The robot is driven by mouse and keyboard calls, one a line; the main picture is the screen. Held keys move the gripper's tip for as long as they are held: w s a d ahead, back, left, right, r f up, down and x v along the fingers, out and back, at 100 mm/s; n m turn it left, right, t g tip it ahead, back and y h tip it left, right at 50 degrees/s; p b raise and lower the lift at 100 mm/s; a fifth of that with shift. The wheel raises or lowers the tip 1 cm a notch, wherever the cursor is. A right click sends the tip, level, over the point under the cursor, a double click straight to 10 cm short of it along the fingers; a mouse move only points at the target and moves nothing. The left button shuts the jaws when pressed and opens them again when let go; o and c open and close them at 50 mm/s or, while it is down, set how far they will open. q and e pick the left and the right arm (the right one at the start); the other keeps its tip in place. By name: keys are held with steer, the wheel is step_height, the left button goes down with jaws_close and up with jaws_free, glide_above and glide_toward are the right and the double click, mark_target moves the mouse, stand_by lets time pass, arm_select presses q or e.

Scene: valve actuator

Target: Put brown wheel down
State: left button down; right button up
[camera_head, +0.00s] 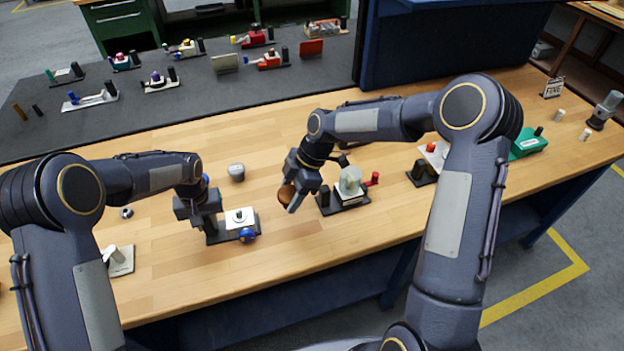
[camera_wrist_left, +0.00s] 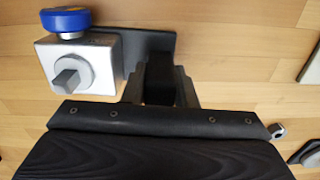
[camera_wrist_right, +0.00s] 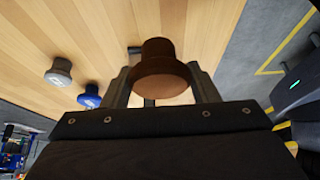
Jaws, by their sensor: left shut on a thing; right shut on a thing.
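The brown wheel (camera_head: 286,196) is held by my right gripper (camera_head: 293,197) above the wooden table. In the right wrist view the brown wheel (camera_wrist_right: 160,78) sits between both fingers (camera_wrist_right: 162,85). My left gripper (camera_head: 209,228) is shut on the black post at the left end of a valve unit's dark base. The valve unit has a white body (camera_head: 239,216) with a blue wheel (camera_head: 248,236) on its front side. In the left wrist view the black post (camera_wrist_left: 159,82) is between the fingers, beside the white body (camera_wrist_left: 80,65) with a bare square grey stem.
A grey knob (camera_head: 236,172) stands behind the white unit. Another valve unit (camera_head: 350,187) with a red handle is close right of my right gripper. A white plate part (camera_head: 120,261) lies at the left. Bare table (camera_head: 300,255) shows in front of the brown wheel.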

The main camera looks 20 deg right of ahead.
step_height(320, 180, down, 9)
steer(key=shift+r, duration=0.1)
stand_by(0.3)
arm_select(q)
steer(key=shift+s, duration=0.1)
arm_select(e)
steer(key=shift+f, duration=0.2)
steer(key=o, duration=1.4)
steer(key=shift+r, duration=0.1)
